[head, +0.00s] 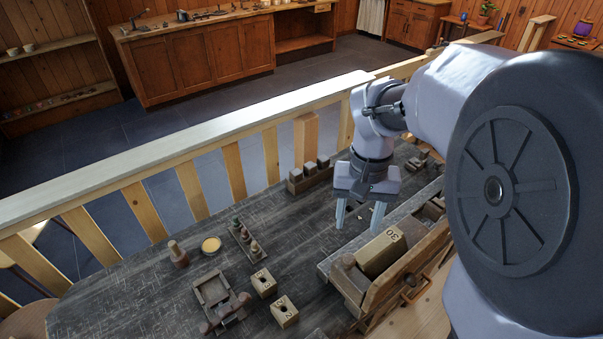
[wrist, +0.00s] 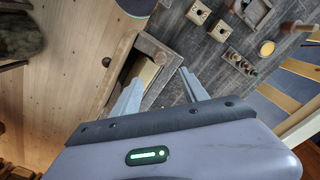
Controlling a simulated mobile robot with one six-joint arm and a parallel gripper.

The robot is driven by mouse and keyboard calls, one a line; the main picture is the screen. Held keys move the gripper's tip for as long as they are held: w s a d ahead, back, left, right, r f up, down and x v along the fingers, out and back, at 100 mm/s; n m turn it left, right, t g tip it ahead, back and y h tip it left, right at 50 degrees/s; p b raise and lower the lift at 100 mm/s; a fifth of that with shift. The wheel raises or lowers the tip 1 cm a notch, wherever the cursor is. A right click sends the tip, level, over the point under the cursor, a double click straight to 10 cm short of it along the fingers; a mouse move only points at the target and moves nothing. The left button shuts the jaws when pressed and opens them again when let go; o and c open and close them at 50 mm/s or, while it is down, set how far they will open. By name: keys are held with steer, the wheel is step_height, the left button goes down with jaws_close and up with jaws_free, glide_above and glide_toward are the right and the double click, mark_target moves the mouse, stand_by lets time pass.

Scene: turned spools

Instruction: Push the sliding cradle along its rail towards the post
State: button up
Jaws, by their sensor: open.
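A long wooden assembly (head: 407,267), apparently the rail, runs diagonally at the table's right edge. A pale block marked 30 (head: 382,251) sits in it, with a darker rounded piece (head: 348,277) at its near end. I cannot tell for certain which part is the cradle or which is the post. My gripper (head: 359,216) is open and empty, fingers pointing down, above and beyond the marked block in the head view. In the wrist view the open fingers (wrist: 160,80) show over part of the assembly, with the pale block (wrist: 148,76) partly hidden by a finger.
On the dark table (head: 130,295) stand a brown turned piece (head: 178,255), a yellow disc (head: 211,245), a small rack of spools (head: 247,241), a wooden frame (head: 212,291) and two numbered blocks (head: 263,283). A block row (head: 310,176) stands by the railing (head: 180,150).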

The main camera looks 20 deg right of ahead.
mark_target(349, 257)
step_height(349, 257, down, 13)
steer(key=b, duration=0.4)
steer(key=shift+c, duration=0.2)
jaws_close()
stand_by(0.9)
